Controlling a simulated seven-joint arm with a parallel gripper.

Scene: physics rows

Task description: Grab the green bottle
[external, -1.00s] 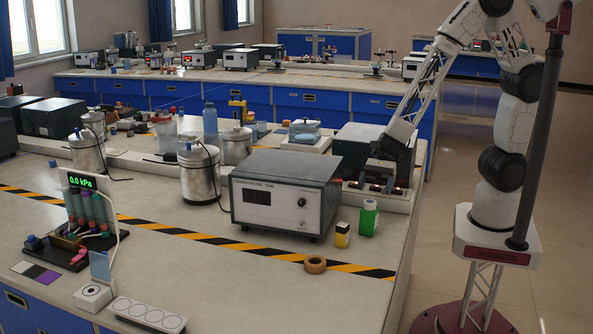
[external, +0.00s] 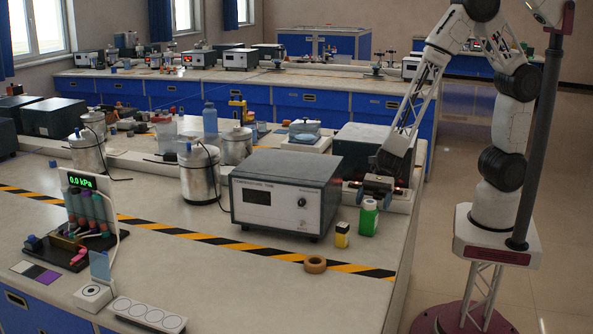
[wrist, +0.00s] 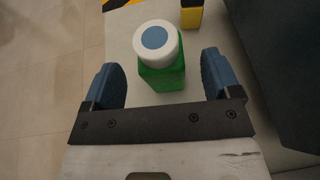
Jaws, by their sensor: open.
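The green bottle (external: 368,219) stands upright on the bench at the right, near the bench's right edge. In the wrist view the green bottle (wrist: 162,70) shows its white cap with a blue disc on top, lying between and just ahead of the two blue finger pads. My gripper (external: 375,191) is just above and behind the bottle in the external view. In the wrist view my gripper (wrist: 163,82) is open, with a gap on both sides of the bottle. I cannot tell whether anything touches it.
A tape roll (external: 315,265) lies in front.

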